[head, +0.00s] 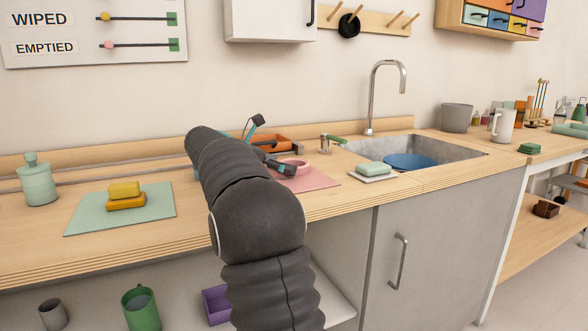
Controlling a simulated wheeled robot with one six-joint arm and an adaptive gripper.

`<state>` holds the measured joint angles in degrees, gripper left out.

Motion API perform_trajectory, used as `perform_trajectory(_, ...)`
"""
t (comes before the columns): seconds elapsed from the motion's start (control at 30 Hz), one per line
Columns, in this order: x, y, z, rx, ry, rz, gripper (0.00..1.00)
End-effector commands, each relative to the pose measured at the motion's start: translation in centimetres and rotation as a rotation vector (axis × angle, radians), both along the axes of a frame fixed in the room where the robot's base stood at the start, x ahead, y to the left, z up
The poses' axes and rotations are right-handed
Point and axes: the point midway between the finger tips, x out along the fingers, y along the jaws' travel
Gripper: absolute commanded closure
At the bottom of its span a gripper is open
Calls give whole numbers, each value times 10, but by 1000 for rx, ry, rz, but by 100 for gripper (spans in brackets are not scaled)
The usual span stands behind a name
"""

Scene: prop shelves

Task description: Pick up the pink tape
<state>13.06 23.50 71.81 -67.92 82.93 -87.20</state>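The pink tape (293,166) is a ring lying on a pink mat (318,180) on the wooden counter, left of the sink. My arm hides the left part of the mat. My gripper (268,145) shows beyond my arm, with one dark finger raised and the other low beside the tape. The fingers look spread apart with nothing between them. The lower finger overlaps the tape's left edge in the picture; I cannot tell if they touch.
An orange tray (272,142) lies behind the tape near the wall. A green-handled tool (330,141) lies to the right. A white dish (366,176) holds a green soap by the sink (450,152). Yellow sponges (125,195) sit on a green mat (85,217) at left.

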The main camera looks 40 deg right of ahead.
Motion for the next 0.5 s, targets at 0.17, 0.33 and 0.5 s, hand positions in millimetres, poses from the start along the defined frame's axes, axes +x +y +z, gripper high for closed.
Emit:
perform_trajectory(0.17, 0, -3, -1, 0, -1, 2, 0)
perform_trajectory(0.33, 0, -3, -1, 0, -1, 2, 22)
perform_trajectory(0.5, 0, -3, -1, 0, -1, 2, 55)
